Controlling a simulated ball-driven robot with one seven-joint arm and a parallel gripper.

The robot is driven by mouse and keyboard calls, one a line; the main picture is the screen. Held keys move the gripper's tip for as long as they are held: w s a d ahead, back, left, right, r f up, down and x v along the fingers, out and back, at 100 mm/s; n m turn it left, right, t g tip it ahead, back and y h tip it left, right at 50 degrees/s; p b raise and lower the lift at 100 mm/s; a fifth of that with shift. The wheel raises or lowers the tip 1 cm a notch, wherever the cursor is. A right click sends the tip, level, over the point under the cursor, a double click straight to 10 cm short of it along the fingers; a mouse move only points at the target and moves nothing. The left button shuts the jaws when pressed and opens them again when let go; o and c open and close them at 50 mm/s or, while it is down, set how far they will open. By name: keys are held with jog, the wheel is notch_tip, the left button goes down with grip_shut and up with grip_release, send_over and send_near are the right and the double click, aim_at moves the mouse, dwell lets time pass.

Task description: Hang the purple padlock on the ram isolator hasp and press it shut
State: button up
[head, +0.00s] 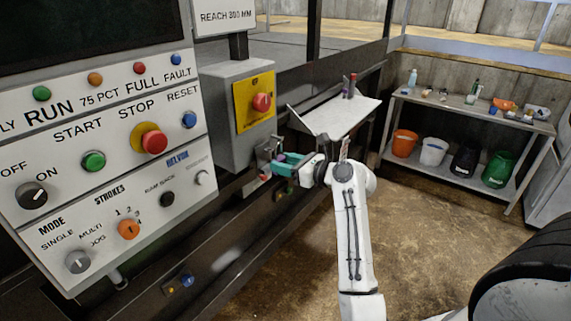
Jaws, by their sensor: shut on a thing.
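My gripper (280,165), with teal fingers, is at the end of my white arm, just below and right of the grey isolator box. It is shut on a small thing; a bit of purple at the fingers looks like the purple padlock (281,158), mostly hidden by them. The grey box (222,120) carries a yellow plate (246,118) with a red knob (262,102). A small grey metal fitting (265,155), perhaps the hasp, is just left of the fingertips. Whether the padlock touches it, and whether its shackle is open, I cannot tell.
A control panel (110,170) with buttons and knobs fills the left. A pale tray (325,119) with small items stands behind my gripper. A shelf (500,118) with bottles and several buckets is at the back right. The floor between is clear.

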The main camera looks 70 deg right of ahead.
jog(key=shift+r+x, duration=0.15)
jog(key=shift+x, duration=0.85)
jog(key=shift+r+x, duration=0.15)
jog(key=shift+x, duration=0.9)
dwell(0.5)
jog(key=shift+f, duration=0.2)
dwell(0.4)
jog(key=o, duration=1)
jog(key=shift+c, duration=0.3)
jog(key=v, duration=0.7)
dwell(0.4)
